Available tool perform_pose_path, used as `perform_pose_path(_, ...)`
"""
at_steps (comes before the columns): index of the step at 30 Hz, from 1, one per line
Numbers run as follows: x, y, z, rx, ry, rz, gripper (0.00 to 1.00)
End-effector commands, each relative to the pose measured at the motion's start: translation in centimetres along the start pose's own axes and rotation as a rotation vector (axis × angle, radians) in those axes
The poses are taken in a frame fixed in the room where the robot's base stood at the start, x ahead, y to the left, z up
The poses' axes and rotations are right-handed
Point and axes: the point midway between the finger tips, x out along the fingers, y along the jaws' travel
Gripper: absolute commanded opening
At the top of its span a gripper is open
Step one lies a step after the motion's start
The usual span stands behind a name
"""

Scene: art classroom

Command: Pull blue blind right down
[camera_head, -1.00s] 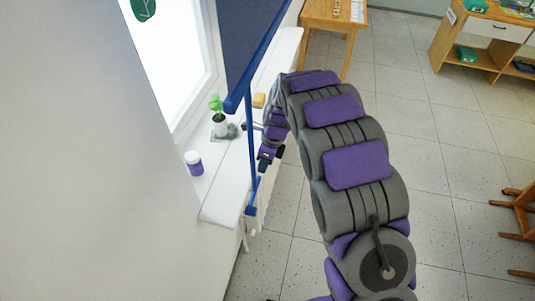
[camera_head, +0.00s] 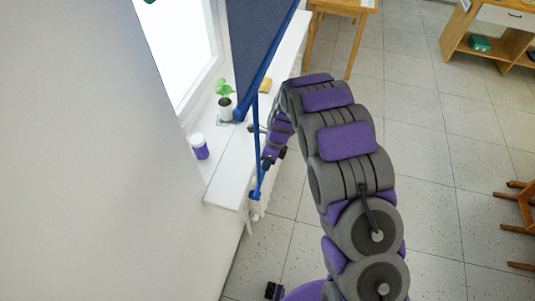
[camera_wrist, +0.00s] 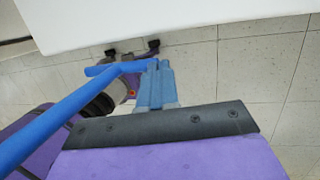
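The blue blind (camera_head: 255,45) hangs at the window, its dark fabric partly lowered. Its bright blue bottom bar (camera_head: 265,70) runs slanting in the picture, with its near end beside the potted plant. A thin blue pull rod (camera_head: 256,145) hangs from the bar; it also shows in the wrist view (camera_wrist: 50,122), running in from the lower left to the fingers. My gripper (camera_head: 256,190) is at the rod's lower end, by the sill edge. In the wrist view the blue-grey fingers (camera_wrist: 154,84) are close together on the rod's end. The exact contact is partly hidden.
The white windowsill (camera_head: 227,180) carries a potted plant (camera_head: 225,108), a purple-and-white jar (camera_head: 200,147) and a yellow block (camera_head: 265,86). A wooden table (camera_head: 340,7), a desk (camera_head: 490,32) and a chair (camera_head: 522,212) stand around open tiled floor.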

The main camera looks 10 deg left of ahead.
Motion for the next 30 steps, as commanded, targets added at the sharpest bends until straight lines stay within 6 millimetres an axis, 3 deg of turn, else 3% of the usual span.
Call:
perform_pose_path(3, 2.5, -0.3, -0.5, 0.002, 0.001, 0.006, 0.0)
perform_pose_path(12, 7.4, -1.2, -1.5, 0.001, 0.001, 0.004, 0.0)
perform_pose_path(18, 8.4, -1.6, -1.8, 0.0, -0.001, -0.002, 0.0)
perform_pose_path(30, 8.2, -1.6, -1.9, 0.0, -0.001, -0.002, 0.0)
